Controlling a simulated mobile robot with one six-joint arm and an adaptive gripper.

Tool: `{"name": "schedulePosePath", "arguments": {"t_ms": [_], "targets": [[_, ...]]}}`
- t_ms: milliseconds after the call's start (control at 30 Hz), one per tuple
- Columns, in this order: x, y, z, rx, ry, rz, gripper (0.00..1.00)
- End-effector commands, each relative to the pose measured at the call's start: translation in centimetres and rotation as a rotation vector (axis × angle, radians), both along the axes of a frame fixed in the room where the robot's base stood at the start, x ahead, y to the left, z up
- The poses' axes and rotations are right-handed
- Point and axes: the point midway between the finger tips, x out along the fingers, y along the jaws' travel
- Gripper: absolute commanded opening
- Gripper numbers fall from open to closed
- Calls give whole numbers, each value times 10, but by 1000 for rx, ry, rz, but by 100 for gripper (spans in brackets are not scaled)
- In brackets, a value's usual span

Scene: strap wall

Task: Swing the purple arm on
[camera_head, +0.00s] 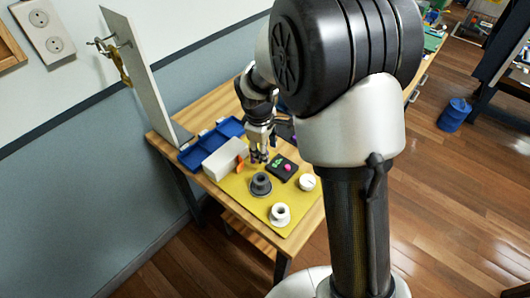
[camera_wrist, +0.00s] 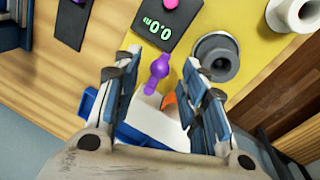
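The purple arm (camera_wrist: 157,70) is a small lever with a round end, seen in the wrist view on the yellow mat, beside a dark box with a green "0.0" readout (camera_wrist: 160,28). My gripper (camera_wrist: 160,58) is open, with one finger on each side of the purple arm in that view. I cannot tell whether either finger touches it. In the head view my gripper (camera_head: 258,152) hangs low over the mat, beside the dark box (camera_head: 282,168), and mostly hides the purple arm.
A white box (camera_head: 225,158) with an orange lever (camera_head: 239,166) stands to the left. A grey spool (camera_head: 261,184), a white spool (camera_head: 280,214) and a round white dial (camera_head: 307,182) stand on the yellow mat (camera_head: 242,193). Blue trays (camera_head: 200,150) lie behind. An upright panel (camera_head: 142,75) rises at the back left.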

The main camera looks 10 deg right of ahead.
Motion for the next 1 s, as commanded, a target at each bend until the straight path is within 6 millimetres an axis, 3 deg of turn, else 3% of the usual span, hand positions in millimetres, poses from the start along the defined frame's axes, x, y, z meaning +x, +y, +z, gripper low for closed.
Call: {"name": "schedulePosePath", "arguments": {"t_ms": [133, 433, 1000], "targets": [[2, -1, -11, 0, 1, -1, 39], [2, -2, -12, 0, 0, -1, 39], [2, -2, -12, 0, 0, -1, 2]]}}
